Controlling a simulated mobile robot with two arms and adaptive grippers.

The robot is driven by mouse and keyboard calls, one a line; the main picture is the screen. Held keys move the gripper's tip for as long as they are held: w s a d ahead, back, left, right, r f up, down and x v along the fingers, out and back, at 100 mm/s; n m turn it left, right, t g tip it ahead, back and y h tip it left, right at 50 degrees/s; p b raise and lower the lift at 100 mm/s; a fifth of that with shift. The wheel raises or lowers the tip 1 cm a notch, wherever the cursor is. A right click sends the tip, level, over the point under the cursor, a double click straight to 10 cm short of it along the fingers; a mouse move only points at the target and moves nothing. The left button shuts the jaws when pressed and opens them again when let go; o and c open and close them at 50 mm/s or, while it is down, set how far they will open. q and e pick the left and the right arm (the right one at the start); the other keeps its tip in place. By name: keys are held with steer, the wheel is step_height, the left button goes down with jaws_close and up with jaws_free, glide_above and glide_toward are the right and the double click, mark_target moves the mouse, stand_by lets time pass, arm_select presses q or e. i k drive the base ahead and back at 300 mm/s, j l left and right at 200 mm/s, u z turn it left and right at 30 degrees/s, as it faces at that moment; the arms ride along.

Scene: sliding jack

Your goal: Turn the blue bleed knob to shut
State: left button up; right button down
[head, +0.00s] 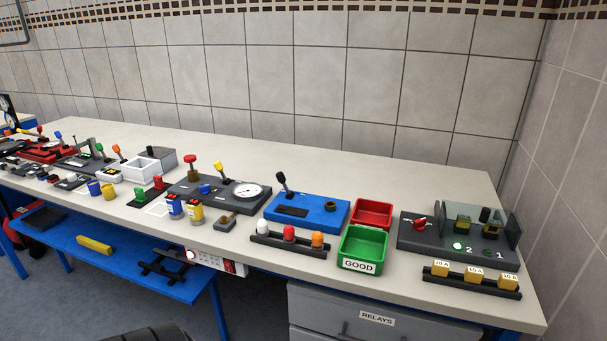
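A small blue knob (205,189), which looks like the bleed knob, sits on a dark grey panel (232,207) near the middle of the bench. A white round gauge (248,191), a yellow-topped lever (218,171) and a red-topped post (191,165) stand on the same panel. The knob is too small to tell which way it is turned. The gauge reading is too small to make out. Neither of my grippers shows in the head view.
Blue and yellow cans (196,212) stand in front of the panel. To its right are a blue block with a black lever (330,214), a green GOOD bin (347,256) and a red bin (385,207). A blue lower shelf (125,268) juts out below the bench. The bench's back strip is clear.

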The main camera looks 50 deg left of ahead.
mark_target(204, 190)
steer(key=u, duration=2.2)
